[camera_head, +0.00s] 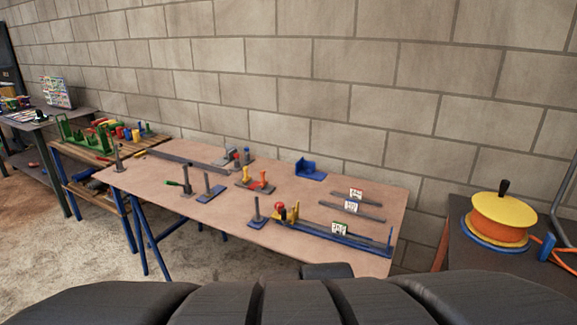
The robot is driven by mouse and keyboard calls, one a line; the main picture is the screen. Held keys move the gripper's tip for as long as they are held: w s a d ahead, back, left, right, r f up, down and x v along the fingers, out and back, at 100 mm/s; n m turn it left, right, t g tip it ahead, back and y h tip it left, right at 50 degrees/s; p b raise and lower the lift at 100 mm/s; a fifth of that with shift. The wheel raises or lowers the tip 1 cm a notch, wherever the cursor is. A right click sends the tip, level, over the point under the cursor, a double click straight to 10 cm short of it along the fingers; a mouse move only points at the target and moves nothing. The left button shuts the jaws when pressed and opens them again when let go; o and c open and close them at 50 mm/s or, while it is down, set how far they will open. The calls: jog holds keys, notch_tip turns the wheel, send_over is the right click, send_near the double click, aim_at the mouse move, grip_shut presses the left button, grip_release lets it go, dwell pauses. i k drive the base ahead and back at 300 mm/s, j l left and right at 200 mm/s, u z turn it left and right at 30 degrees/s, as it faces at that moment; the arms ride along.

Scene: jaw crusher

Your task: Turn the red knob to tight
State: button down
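A round red knob (280,206) sits at the left end of a long blue rail (345,239) near the front right of the brown table. A yellow block (293,213) stands right beside it on the rail. The knob is small here, and I cannot tell how far it is turned or whether it is tight. My gripper is not in view; only dark parts of my own body fill the bottom edge.
The brown table (150,180) also carries upright posts, a red piece (262,182), a blue bracket (310,169) and card holders (352,206). A dark table at right bears an orange and yellow drum (500,220). Floor at left of the table is clear.

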aim_at(279, 206)
jog(key=i+j, duration=0.15)
jog(key=i, duration=0.25)
jog(key=i+j+u, duration=0.15)
jog(key=i, duration=0.3)
jog(key=i+j, duration=0.15)
jog(key=i, duration=0.25)
jog(key=u, duration=0.05)
